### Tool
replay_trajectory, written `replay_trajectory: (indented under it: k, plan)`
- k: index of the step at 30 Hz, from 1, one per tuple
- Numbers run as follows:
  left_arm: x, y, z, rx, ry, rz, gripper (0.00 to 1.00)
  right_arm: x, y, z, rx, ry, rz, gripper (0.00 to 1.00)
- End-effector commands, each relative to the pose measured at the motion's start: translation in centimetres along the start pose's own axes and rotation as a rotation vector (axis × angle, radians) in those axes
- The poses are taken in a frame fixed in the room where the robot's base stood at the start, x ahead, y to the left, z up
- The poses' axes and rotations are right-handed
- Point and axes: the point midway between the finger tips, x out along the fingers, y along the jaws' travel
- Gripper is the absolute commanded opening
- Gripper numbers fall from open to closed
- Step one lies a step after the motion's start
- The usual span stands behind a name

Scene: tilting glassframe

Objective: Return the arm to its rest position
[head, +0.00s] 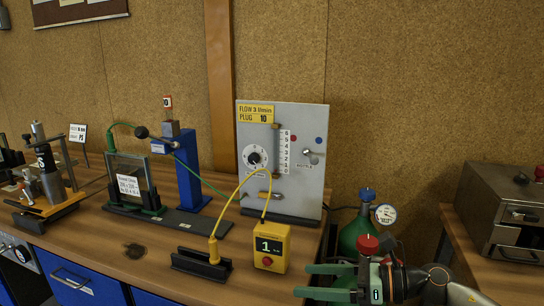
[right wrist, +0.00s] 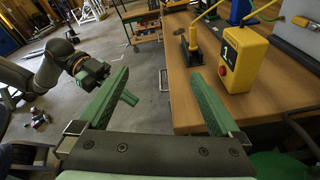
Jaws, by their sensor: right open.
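My right gripper (head: 303,281) is at the lower right in the head view, in front of the bench's right end. Its two green fingers are apart with nothing between them. In the right wrist view my right gripper (right wrist: 160,78) also shows open and empty, beside the bench edge and over the floor. My left arm does not show in the head view. In the right wrist view a grey arm, seemingly my left, comes in from the left. Its dark end (right wrist: 88,70) is too unclear to tell how its fingers stand.
A yellow box (head: 271,250) and a black holder with a yellow plug (head: 213,250) stand on the wooden bench (head: 120,262) near the right gripper. A green gas cylinder (head: 352,232) with a gauge stands close behind it. A metal oven (head: 500,215) is at right.

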Motion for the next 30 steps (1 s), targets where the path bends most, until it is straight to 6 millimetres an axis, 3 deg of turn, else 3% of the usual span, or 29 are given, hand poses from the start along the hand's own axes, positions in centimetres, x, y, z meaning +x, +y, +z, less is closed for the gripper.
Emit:
replay_trajectory:
  k: [7,11,14,17,22,27,29,30]
  plan:
    - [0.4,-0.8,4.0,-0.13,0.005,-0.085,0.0,2.7,2.3,-0.8,0.565,-0.301,0.041,1.0]
    - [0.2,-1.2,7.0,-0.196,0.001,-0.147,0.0,2.6,1.9,-2.3,0.96,-0.489,0.03,1.0]
    - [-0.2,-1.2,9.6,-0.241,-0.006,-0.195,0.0,1.9,1.2,-4.7,1.275,-0.63,0.005,1.0]
    - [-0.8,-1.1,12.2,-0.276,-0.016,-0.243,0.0,0.7,0.6,-8.2,1.592,-0.774,-0.039,1.0]
    - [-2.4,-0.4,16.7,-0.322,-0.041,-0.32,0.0,-2.2,0.8,-16.6,2.121,-1.033,-0.157,1.0]
    - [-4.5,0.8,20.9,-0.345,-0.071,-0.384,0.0,-5.6,4.0,-26.1,2.584,-1.312,-0.317,1.0]
    - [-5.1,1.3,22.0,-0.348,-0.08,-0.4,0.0,-6.7,5.5,-28.9,2.706,-1.401,-0.375,1.0]
    - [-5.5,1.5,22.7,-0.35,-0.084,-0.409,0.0,-7.3,6.5,-30.4,-2.745,1.439,0.406,1.0]
